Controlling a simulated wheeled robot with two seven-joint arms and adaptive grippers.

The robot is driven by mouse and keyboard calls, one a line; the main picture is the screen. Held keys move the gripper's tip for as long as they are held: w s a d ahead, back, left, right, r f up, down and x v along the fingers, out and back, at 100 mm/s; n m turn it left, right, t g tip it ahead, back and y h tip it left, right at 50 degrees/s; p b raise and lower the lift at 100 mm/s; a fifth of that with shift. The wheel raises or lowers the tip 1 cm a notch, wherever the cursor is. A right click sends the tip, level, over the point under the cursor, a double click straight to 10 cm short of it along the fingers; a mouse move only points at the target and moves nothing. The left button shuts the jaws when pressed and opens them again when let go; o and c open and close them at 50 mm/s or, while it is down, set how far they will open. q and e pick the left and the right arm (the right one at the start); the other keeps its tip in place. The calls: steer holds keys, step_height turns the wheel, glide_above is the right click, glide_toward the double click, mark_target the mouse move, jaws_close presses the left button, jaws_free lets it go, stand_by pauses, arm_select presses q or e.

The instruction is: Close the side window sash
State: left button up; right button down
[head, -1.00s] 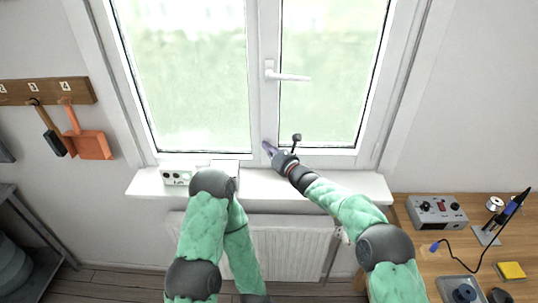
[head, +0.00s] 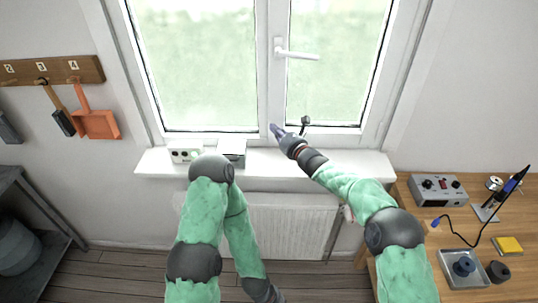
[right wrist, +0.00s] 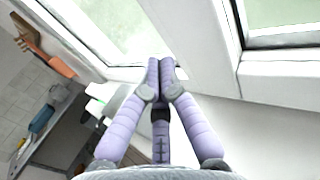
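The window has two sashes side by side. The right sash (head: 330,127) carries a white handle (head: 297,52) that points sideways to the right. It stands almost in line with the frame; I cannot tell whether a narrow gap is left. My right gripper (head: 275,129) is at the lower middle of the window, by the bottom corner where the sashes meet. In the right wrist view its lilac fingers (right wrist: 160,72) are together and hold nothing; whether they touch the frame is unclear. My left forearm hangs down below the sill, and its gripper is out of the picture.
On the sill (head: 345,163) stand a white socket box (head: 185,155) and a pale box (head: 232,148). A radiator (head: 290,225) is below. A workbench (head: 430,265) with soldering tools is at right; a hook rail (head: 50,70) with a dustpan (head: 97,124) hangs at left.

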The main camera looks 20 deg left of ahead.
steer(key=s+d, duration=0.4)
steer(key=s, duration=0.6)
steer(key=s+d+f+n+g+h, duration=0.25)
steer(key=s+d+f, duration=0.3)
steer(key=f, duration=0.45)
steer(key=s+d+f+n+g+h, duration=0.2)
steer(key=s+d+f+n+g, duration=0.15)
steer(key=d+f, duration=0.45)
steer(key=s+d+f+n+g+h, duration=0.25)
steer(key=s+d+f, duration=0.2)
steer(key=f, duration=0.75)
steer(key=s+d+f+n+h, duration=0.2)
steer(key=s+d+f+n, duration=0.3)
steer(key=s, duration=0.5)
steer(key=s+d+f+n+h, duration=0.2)
steer(key=s+d+f+n, duration=0.2)
steer(key=s+d+n, duration=0.4)
steer(key=s+d+g, duration=0.1)
steer(key=s+d, duration=0.1)
steer(key=d, duration=0.2)
steer(key=shift+d+f+n+p, duration=0.3)
steer(key=shift+f+n, duration=0.05)
steer(key=shift+f, duration=0.05)
